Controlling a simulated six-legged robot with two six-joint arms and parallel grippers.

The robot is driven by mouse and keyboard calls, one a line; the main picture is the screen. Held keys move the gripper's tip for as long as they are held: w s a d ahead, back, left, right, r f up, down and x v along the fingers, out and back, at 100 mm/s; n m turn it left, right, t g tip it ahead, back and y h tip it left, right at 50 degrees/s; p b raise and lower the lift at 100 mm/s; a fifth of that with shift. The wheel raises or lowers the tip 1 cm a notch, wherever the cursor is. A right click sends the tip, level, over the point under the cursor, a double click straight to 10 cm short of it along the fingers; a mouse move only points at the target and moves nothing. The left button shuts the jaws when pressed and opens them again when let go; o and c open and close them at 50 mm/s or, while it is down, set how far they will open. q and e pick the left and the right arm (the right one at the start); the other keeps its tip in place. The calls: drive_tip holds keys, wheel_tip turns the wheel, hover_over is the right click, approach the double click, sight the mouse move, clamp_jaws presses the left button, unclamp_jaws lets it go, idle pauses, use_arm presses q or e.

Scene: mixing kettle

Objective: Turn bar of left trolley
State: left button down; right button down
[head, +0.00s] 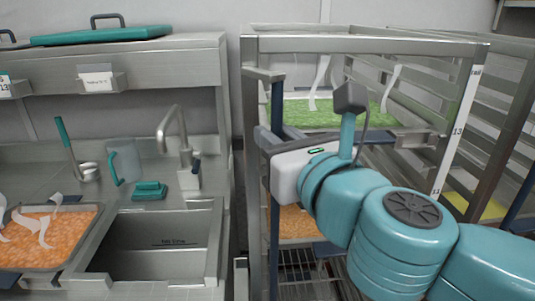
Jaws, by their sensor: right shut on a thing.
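The left trolley (365,44) is a metal rack standing right of the sink counter. Its bar (276,100) is a dark blue upright at the trolley's front left, with a metal arm at its top. My right gripper (268,138) reaches in from the right on a teal arm and is shut on the bar, around its upper part. The gripper's pale body hides part of the bar, and the exact finger contact is hard to see. The trolley holds a tray of green food (320,113) and, lower down, an orange one (296,222). My left gripper is out of view.
A second trolley (504,110) stands close on the right. On the left, the counter carries a sink (155,245), a tap (183,150), a jug (124,162), a teal brush (149,190) and an orange food tray (40,240). A narrow gap separates counter and trolley.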

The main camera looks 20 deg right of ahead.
drive_tip(key=shift+w+d+n+g+y+p, duration=0.55)
drive_tip(key=shift+n+g+y+p, duration=0.6)
drive_tip(key=shift+n+y, duration=0.8)
drive_tip(key=shift+w+d+n+g+y+p, duration=0.55)
drive_tip(key=shift+n+g+y, duration=0.8)
drive_tip(key=shift+y, duration=1.15)
drive_tip(key=shift+w+d+n+g+y+p, duration=0.3)
drive_tip(key=shift+w+n+g+y+p, duration=0.35)
drive_tip(key=shift+n+g+y+p, duration=1)
drive_tip(key=shift+n+y+b, duration=0.25)
drive_tip(key=shift+y+b, duration=0.1)
drive_tip(key=shift+y, duration=0.45)
drive_tip(key=c, duration=1.2)
unclamp_jaws()
drive_tip(key=shift+a, duration=0.1)
drive_tip(key=b+v, duration=0.1)
drive_tip(key=v, duration=1.5)
drive_tip(key=shift+s+f+b, duration=0.1)
drive_tip(key=shift+s+b, duration=0.15)
drive_tip(key=shift+b, duration=0.1)
